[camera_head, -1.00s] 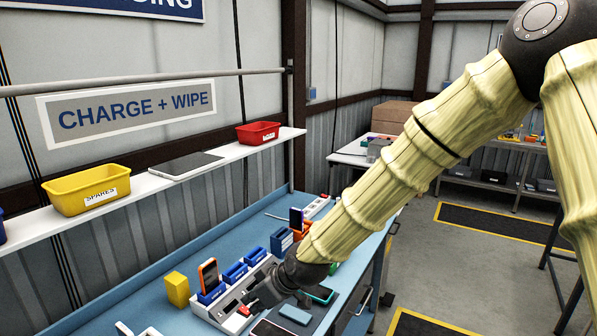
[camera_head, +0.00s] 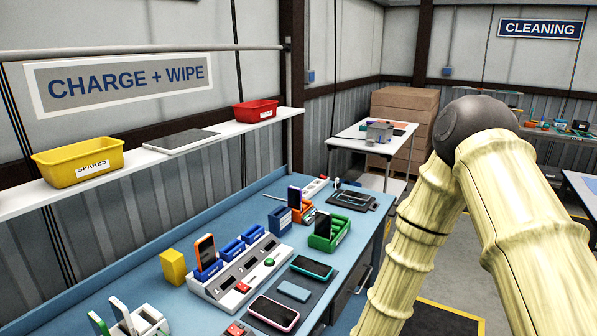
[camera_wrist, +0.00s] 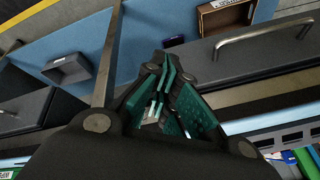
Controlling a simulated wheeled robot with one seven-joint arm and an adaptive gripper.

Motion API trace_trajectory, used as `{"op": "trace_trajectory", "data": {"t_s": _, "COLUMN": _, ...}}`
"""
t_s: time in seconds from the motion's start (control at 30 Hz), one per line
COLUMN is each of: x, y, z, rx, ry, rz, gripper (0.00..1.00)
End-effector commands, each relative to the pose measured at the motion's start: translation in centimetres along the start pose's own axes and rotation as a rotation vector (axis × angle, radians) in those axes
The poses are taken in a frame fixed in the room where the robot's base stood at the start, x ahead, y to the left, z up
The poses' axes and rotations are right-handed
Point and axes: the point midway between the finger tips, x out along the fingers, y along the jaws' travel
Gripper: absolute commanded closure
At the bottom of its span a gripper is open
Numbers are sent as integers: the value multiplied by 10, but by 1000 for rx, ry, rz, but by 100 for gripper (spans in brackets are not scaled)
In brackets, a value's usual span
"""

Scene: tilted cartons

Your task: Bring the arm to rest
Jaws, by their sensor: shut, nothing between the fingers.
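My arm (camera_head: 430,225) rises on the right of the head view, bent at a dark elbow joint, with its lower part running down out of the bottom edge. My gripper is outside the head view. In the wrist view my gripper (camera_wrist: 166,98) shows its teal-padded fingers drawn together, shut and empty. Drawer fronts with a metal handle (camera_wrist: 265,36) show beyond the fingers.
The blue workbench (camera_head: 150,285) holds a charging station (camera_head: 235,275), a pink-edged phone (camera_head: 273,313), a teal-edged phone (camera_head: 312,267) and a green holder (camera_head: 328,232). A shelf with yellow (camera_head: 78,162) and red bins (camera_head: 255,112) runs above. Stacked cartons (camera_head: 405,105) stand behind.

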Motion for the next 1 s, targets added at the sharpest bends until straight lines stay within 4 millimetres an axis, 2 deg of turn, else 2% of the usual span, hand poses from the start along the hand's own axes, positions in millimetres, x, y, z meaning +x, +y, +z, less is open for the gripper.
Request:
{"op": "trace_trajectory", "data": {"t_s": 0.03, "x": 17, "y": 10, "z": 31, "rx": 42, "ry": -29, "rz": 14, "gripper": 100}}
{"op": "trace_trajectory", "data": {"t_s": 0.2, "x": 46, "y": 39, "z": 121, "rx": 188, "ry": -107, "rz": 79, "gripper": 100}}
{"op": "trace_trajectory", "data": {"t_s": 0.4, "x": 63, "y": 69, "z": 229, "rx": 343, "ry": -198, "rz": 177, "gripper": 100}}
{"op": "trace_trajectory", "data": {"t_s": 0.5, "x": 64, "y": 80, "z": 274, "rx": 404, "ry": -235, "rz": 225, "gripper": 100}}
{"op": "trace_trajectory", "data": {"t_s": 0.6, "x": 62, "y": 89, "z": 307, "rx": 448, "ry": -259, "rz": 265, "gripper": 100}}
{"op": "trace_trajectory", "data": {"t_s": 0.7, "x": 59, "y": 94, "z": 326, "rx": 472, "ry": -275, "rz": 290, "gripper": 100}}
{"op": "trace_trajectory", "data": {"t_s": 0.8, "x": 57, "y": 95, "z": 333, "rx": 483, "ry": -279, "rz": 301, "gripper": 100}}
{"op": "trace_trajectory", "data": {"t_s": 1.0, "x": 57, "y": 95, "z": 333, "rx": 483, "ry": -279, "rz": 301, "gripper": 100}}
